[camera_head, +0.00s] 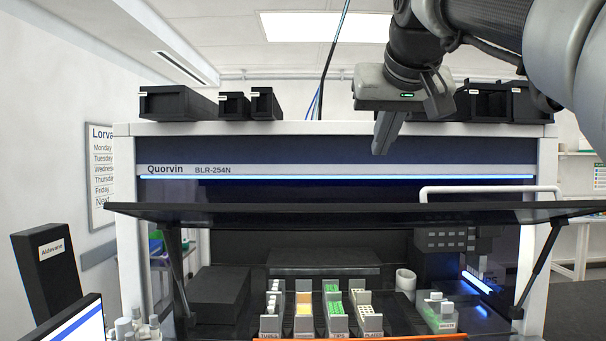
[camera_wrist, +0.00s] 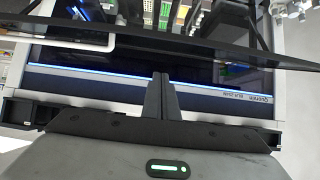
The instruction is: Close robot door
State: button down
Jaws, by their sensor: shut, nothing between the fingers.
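The robot door is a dark hinged panel (camera_head: 330,214) on the front of the white-framed Quorvin BLR-254N machine (camera_head: 340,172). It is raised, standing out almost level toward me, with the inside open below it. Dark struts hold it at both sides. A pale bar handle (camera_head: 490,189) rises from its right part; it also shows in the wrist view (camera_wrist: 60,40) at the upper left. My gripper (camera_head: 381,150) is shut and empty. It points down in front of the machine's top edge, above the door and left of the handle, apart from both.
Black bins (camera_head: 178,103) stand on top of the machine at left, with more behind my wrist at right. Racks of tubes and tips (camera_head: 335,310) stand inside. A black Aldewine box (camera_head: 48,266) and a monitor (camera_head: 75,325) are at lower left.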

send_over(374, 209)
jog(key=f, duration=0.5)
jog(key=shift+w+a+f, duration=0.25)
jog(key=shift+f, duration=0.15)
jog(key=f, duration=0.1)
jog(key=s+f, duration=0.1)
jog(key=f, duration=0.1)
jog(key=shift+s+f, duration=0.2)
jog(key=shift+s, duration=0.1)
